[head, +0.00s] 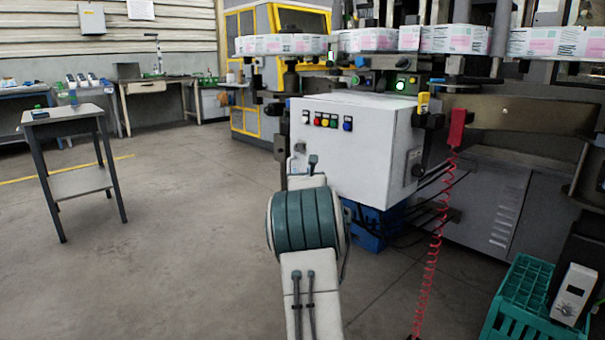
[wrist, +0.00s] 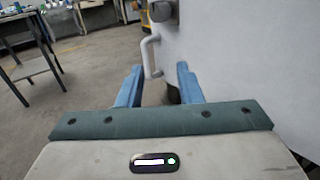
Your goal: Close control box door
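The white control box (head: 355,140) stands right of centre in the head view. Its front bears a row of coloured buttons (head: 328,121), and my arm covers part of that front. In the wrist view a pale door panel (wrist: 250,60) fills the right side, with a light grey bar handle (wrist: 149,57) on its left part. I cannot tell how far the door stands open. My gripper (wrist: 158,85) has its two blue fingers spread apart. The handle's lower end shows between and just beyond the fingertips; contact cannot be told. The gripper is hidden behind my arm in the head view.
A small grey table (head: 68,118) stands at the left on open floor. A blue crate (head: 370,226) sits under the box. A red coiled cable (head: 432,250) hangs right of it, and a green crate (head: 520,300) stands at the lower right.

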